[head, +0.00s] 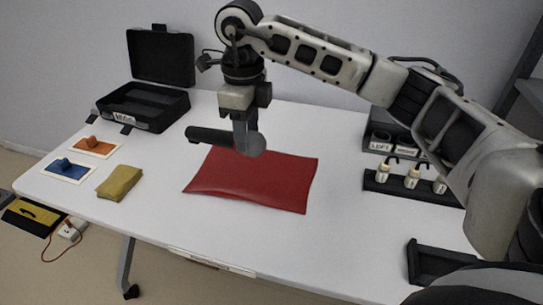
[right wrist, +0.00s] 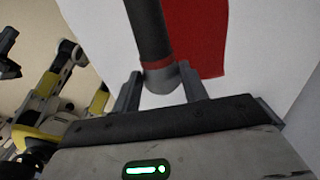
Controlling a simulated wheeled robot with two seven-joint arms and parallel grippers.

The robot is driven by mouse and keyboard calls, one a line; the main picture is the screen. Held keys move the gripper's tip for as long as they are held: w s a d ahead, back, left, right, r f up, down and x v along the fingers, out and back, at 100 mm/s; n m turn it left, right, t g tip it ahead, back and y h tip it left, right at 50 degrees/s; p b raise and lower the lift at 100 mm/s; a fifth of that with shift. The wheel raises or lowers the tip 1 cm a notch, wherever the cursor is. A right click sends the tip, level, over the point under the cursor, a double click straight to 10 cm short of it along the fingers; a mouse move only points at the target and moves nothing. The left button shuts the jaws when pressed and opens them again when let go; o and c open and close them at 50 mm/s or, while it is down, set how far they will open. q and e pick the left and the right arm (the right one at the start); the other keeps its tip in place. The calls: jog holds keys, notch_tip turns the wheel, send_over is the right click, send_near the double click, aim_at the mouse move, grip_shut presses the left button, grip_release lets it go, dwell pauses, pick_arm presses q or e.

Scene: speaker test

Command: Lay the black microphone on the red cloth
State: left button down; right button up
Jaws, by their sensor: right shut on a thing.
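The black microphone (head: 208,135) has a dark handle and a grey head. My right gripper (head: 246,147) points down and is shut on it near the head end. The handle reaches out to the left, roughly level. The red cloth (head: 255,182) lies flat on the white table, and the microphone is over its far edge; its exact height is hard to tell. In the right wrist view the microphone (right wrist: 149,30) sits between the two fingers (right wrist: 161,88), with the red cloth (right wrist: 204,40) behind it. My left gripper is not in view.
An open black case (head: 150,105) stands at the back left. Two cards with an orange piece (head: 92,144) and a blue piece (head: 66,166), and a yellow folded cloth (head: 119,182), lie left. A black rack (head: 400,186) with small white-topped items stands right. The front middle is clear.

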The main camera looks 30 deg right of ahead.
jog(key=d+f, duration=0.2)
jog(key=f, duration=0.1)
jog(key=d+f, duration=0.2)
jog(key=f, duration=0.1)
jog(key=d+f, duration=0.2)
jog(key=f, duration=0.1)
jog(key=shift+w+d+f, duration=0.15)
jog(key=shift+w+d, duration=0.05)
jog(key=shift+d, duration=0.05)
jog(key=shift+f, duration=0.2)
jog(key=shift+f+b, duration=0.5)
jog(key=shift+f, duration=0.05)
jog(key=o, duration=1.1)
jog(key=shift+o, duration=0.2)
